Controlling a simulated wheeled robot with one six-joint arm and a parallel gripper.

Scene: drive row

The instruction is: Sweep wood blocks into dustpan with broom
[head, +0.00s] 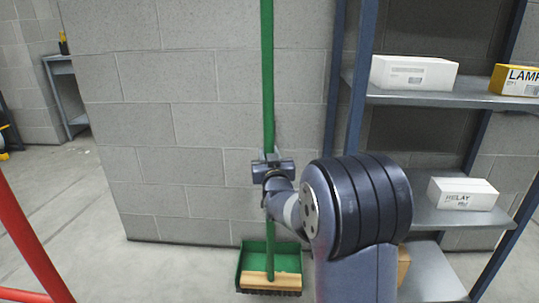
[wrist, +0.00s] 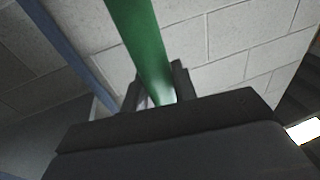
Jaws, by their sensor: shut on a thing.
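A broom (head: 267,95) with a long green handle stands upright in front of the grey block wall. Its wooden head (head: 270,281) with dark bristles is low down, in front of the green dustpan (head: 253,262). My gripper (head: 270,160) is shut on the green handle. The handle also shows between the fingers in the wrist view (wrist: 140,45), where the gripper (wrist: 158,92) is seen close up. I see no wood blocks for certain; the broom head and my arm hide part of the floor.
A metal shelf (head: 440,97) stands at the right with white boxes (head: 413,73) and a yellow box (head: 516,80). A brown box (head: 403,264) is low behind my arm. A red rail (head: 30,240) crosses the lower left.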

